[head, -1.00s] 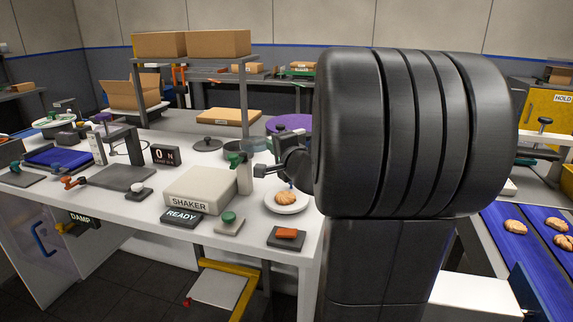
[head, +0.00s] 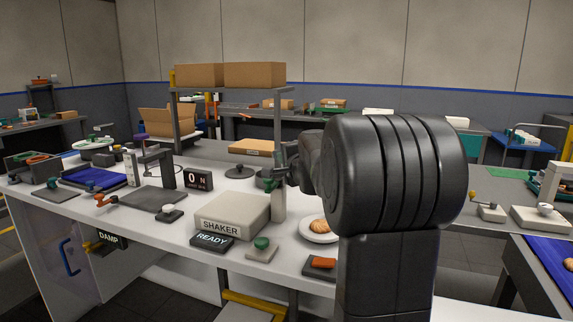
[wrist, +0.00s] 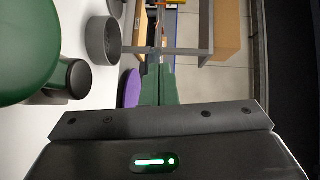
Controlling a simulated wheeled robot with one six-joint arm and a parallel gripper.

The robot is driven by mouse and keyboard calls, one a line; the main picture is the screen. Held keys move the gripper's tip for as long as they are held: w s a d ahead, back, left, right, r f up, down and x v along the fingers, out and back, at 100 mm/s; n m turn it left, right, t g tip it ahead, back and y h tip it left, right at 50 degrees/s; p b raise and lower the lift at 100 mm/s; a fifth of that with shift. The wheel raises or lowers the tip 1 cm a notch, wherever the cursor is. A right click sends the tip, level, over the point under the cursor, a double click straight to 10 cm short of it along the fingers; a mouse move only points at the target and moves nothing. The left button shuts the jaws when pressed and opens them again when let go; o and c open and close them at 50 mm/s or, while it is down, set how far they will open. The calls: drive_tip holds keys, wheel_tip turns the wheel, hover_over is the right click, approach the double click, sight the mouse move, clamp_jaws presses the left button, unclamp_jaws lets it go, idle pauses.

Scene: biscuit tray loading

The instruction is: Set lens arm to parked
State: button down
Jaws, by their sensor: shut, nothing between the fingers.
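No part in view is labelled as the lens arm. A dark post with a side arm (head: 164,163) and a thin ring stands beside the 0 N display, but I cannot tell whether it is the lens arm. A pale post (head: 278,203) with a green top stands behind the shaker. My gripper is close to this post in the head view, where its fingertips are hard to make out. In the wrist view my gripper (wrist: 160,72) has its green fingers together, with nothing between them. A large green round part (wrist: 22,45) and a black knob (wrist: 72,78) are close at the left.
The shaker box (head: 232,217), the READY sign (head: 212,242) and a green button (head: 262,243) are at the bench front. A plate (head: 305,232) with a biscuit is near my arm. A grey round pan (wrist: 102,40) and a purple disc (wrist: 130,88) show in the wrist view.

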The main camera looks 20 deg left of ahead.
drive_tip(key=shift+w+a+r, duration=0.1)
drive_tip(key=shift+w+a, duration=0.2)
drive_tip(key=shift+w, duration=0.25)
drive_tip(key=shift+r, duration=0.15)
drive_tip(key=b+v, duration=0.1)
drive_tip(key=v, duration=1.3)
drive_tip(key=shift+a, duration=0.15)
